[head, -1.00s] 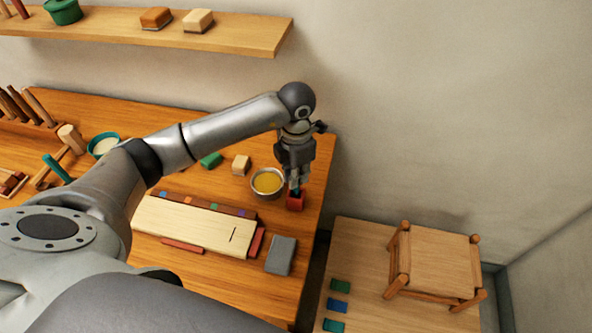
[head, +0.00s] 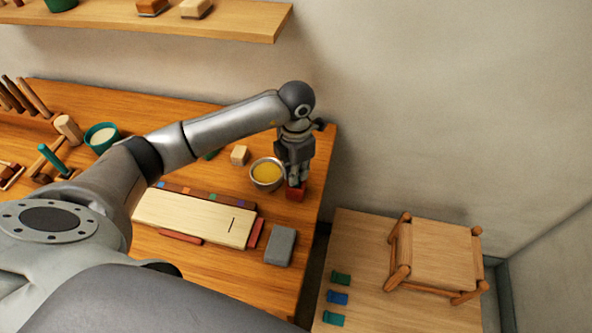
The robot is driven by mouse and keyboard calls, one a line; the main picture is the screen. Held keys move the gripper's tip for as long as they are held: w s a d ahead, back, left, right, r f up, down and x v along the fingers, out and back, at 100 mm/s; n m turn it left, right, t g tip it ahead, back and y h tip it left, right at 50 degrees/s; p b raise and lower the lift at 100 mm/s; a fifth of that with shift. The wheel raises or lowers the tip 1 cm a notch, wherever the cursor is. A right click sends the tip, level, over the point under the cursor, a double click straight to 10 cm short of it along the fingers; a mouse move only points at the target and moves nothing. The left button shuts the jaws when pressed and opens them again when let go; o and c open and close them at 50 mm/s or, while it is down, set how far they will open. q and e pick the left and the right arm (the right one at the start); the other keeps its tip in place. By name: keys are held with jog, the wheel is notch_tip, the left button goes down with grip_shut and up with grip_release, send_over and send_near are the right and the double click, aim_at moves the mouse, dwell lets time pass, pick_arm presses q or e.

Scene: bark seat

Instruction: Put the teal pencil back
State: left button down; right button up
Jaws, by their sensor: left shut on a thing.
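My left gripper (head: 296,181) is shut at the right end of the workbench, directly over a small red block (head: 296,195). Its fingertips are close to the block's top. The teal pencil cannot be made out now; the fingers hide what is between them, and I cannot tell how far it sits in the block. My right gripper is not in view.
A metal bowl of yellow stuff (head: 267,174) stands just left of the gripper, close to it. A pale board (head: 195,216), a grey block (head: 280,246) and a small wooden block (head: 240,155) lie nearby. A stool (head: 437,256) stands on a lower platform at right.

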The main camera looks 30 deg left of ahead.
pick_arm(q)
jog(key=shift+f, duration=0.25)
jog(key=c, duration=1.4)
grip_release()
jog(key=shift+c, duration=0.2)
jog(key=shift+r, duration=0.15)
notch_tip(320, 180, up, 12)
jog(key=shift+w+f, duration=0.1)
